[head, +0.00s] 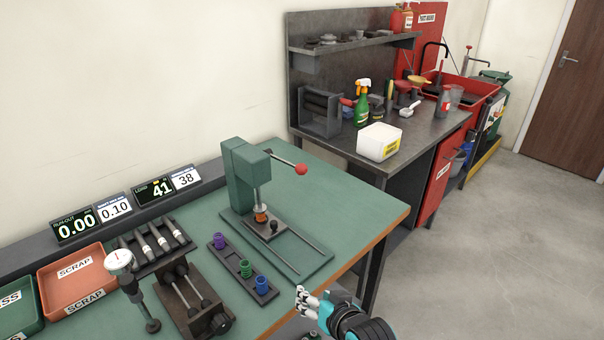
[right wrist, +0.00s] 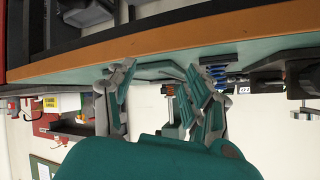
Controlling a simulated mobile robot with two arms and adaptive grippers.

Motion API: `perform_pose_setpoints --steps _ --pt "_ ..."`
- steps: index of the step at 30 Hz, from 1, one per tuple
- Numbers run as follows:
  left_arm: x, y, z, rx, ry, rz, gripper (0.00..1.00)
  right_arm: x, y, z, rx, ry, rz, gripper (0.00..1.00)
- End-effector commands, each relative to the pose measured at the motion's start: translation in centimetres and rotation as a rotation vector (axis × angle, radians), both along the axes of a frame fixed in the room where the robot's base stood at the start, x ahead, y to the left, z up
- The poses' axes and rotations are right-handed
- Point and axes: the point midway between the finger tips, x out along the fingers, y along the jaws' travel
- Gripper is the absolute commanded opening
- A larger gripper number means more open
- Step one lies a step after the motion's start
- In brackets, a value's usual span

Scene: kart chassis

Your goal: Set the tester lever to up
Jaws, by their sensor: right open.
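The tester (head: 240,175) is a green press standing on a flat green base on the bench. Its lever (head: 287,161) is a thin metal rod with a red knob, running from the press head to the right and slightly down in the head view. An orange spring sits under the press ram. My right gripper (head: 308,302) is off the bench's front edge, in front of the tester and well apart from the lever. In the right wrist view its fingers (right wrist: 160,72) are spread with nothing held between them. My left gripper is not in view.
A rack of coloured springs (head: 244,268) and a dial gauge fixture (head: 185,290) stand left of the tester. Readout displays (head: 155,191) and a scrap tray (head: 82,279) are farther left. A grey workbench (head: 425,127) stands behind. Space above the bench's right end is clear.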

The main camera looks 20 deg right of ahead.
Motion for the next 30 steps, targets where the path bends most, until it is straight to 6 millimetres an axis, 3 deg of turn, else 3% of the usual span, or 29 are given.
perform_pose_setpoints --steps 1,3,6,10,17,30 --pt "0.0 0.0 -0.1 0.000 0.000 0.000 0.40 1.9 -0.6 3.4 0.055 -0.109 -0.051 0.52" --pt "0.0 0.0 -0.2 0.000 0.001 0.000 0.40 3.7 -1.7 7.9 0.132 -0.252 -0.115 0.52" --pt "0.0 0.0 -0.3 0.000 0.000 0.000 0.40 5.0 -3.1 13.4 0.229 -0.427 -0.184 0.52" --pt "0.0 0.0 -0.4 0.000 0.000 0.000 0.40 5.4 -4.4 17.7 0.308 -0.562 -0.230 0.52" --pt "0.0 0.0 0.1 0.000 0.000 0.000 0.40 7.3 -4.9 18.8 0.324 -0.593 -0.239 0.52" --pt "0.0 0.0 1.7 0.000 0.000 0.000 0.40 16.7 -5.9 18.8 0.322 -0.591 -0.238 0.52"
